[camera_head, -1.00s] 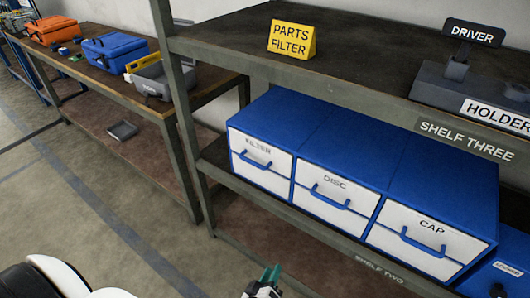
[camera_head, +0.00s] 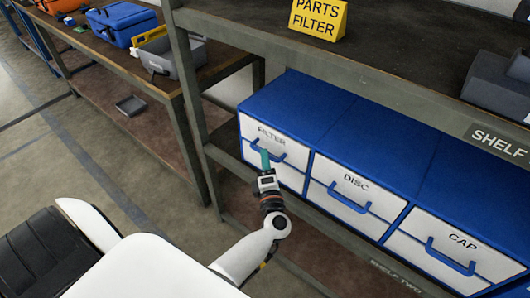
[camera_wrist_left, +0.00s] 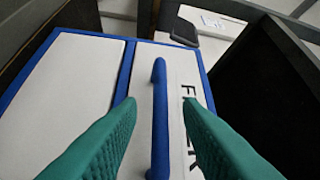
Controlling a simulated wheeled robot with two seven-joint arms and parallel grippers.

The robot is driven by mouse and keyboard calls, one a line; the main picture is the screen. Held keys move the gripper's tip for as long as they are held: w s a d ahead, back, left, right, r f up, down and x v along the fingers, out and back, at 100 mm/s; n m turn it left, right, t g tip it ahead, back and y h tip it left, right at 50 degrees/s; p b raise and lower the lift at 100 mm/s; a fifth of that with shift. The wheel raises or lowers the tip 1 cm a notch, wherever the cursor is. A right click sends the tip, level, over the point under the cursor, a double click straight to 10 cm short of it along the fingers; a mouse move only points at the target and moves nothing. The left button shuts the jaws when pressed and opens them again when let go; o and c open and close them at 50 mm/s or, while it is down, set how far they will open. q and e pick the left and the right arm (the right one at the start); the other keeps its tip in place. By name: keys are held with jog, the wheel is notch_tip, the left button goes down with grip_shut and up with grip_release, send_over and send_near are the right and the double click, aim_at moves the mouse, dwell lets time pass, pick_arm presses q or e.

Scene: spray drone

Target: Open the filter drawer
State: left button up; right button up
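The filter drawer (camera_head: 273,150) is the leftmost white front in a blue cabinet on the shelf, labelled FILTER, and it looks closed. Its blue handle shows in the left wrist view (camera_wrist_left: 160,120) as a bar running between my fingers. My left gripper (camera_head: 264,158) is in front of this drawer, with its green fingertips at the handle. In the left wrist view my left gripper (camera_wrist_left: 160,112) is open, one finger on each side of the handle, with gaps showing on both sides. My right gripper is not in view.
The disc drawer (camera_head: 352,190) and cap drawer (camera_head: 450,245) are beside it to the right, both closed. A yellow PARTS FILTER sign (camera_head: 318,18) stands on the shelf above. A shelf post (camera_head: 190,90) rises left of the cabinet.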

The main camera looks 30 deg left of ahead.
pick_arm(q)
jog(key=shift+x, duration=1.3)
grip_shut()
